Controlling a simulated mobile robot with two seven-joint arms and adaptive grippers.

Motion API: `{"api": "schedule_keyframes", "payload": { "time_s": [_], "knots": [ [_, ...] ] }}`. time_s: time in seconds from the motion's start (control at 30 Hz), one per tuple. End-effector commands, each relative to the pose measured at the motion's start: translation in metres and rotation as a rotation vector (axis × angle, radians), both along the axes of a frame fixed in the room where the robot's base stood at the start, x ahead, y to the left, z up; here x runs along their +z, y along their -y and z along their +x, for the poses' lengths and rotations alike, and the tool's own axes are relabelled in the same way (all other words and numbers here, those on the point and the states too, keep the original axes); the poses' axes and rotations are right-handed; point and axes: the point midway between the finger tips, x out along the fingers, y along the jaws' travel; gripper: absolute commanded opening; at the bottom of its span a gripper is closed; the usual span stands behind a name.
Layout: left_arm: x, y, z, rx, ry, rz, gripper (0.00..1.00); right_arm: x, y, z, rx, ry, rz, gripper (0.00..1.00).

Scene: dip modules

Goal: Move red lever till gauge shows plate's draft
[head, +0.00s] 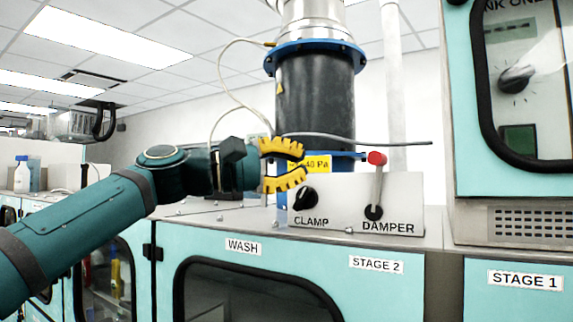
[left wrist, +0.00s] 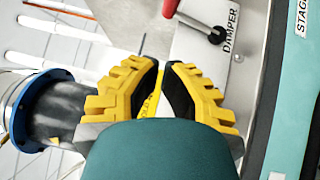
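The red lever is a grey stem with a red knob (head: 376,158), standing nearly upright on a black pivot above the word DAMPER. In the left wrist view its red knob (left wrist: 169,8) shows at the top edge. The yellow plate (head: 318,163) ends in "40 Pa"; its left part is hidden behind my gripper. My left gripper (head: 304,162) has yellow toothed fingers, open and empty, left of the lever and apart from it. In the left wrist view the fingertips (left wrist: 161,66) have a narrow gap between them. I cannot make out a gauge dial. My right gripper is not in view.
A black CLAMP knob (head: 304,198) sits on the sloped grey panel (head: 340,190), left of the lever. A dark duct (head: 315,85) with blue flanges rises behind. A thin grey rod (head: 370,140) crosses behind the lever. A teal cabinet (head: 462,110) stands close on the right.

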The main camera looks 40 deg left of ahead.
Motion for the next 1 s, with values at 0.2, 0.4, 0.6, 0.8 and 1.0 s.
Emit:
{"api": "schedule_keyframes", "payload": {
  "time_s": [0.2, 0.4, 0.6, 0.8, 1.0],
  "knots": [
    [0.004, 0.024, 0.039, -0.002, -0.001, 0.002, 0.0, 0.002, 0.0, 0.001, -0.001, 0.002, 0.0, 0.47],
    [0.008, 0.049, 0.054, -0.001, 0.001, 0.002, 0.0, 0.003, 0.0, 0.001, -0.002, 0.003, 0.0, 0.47],
    [0.01, 0.065, 0.058, 0.001, 0.0, 0.001, 0.0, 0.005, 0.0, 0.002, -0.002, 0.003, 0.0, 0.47],
    [0.01, 0.069, 0.059, 0.002, 0.0, 0.001, 0.0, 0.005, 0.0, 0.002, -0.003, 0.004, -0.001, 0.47],
    [0.01, 0.069, 0.059, 0.002, 0.0, 0.001, 0.0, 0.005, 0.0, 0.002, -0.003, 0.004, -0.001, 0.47]
  ]
}}
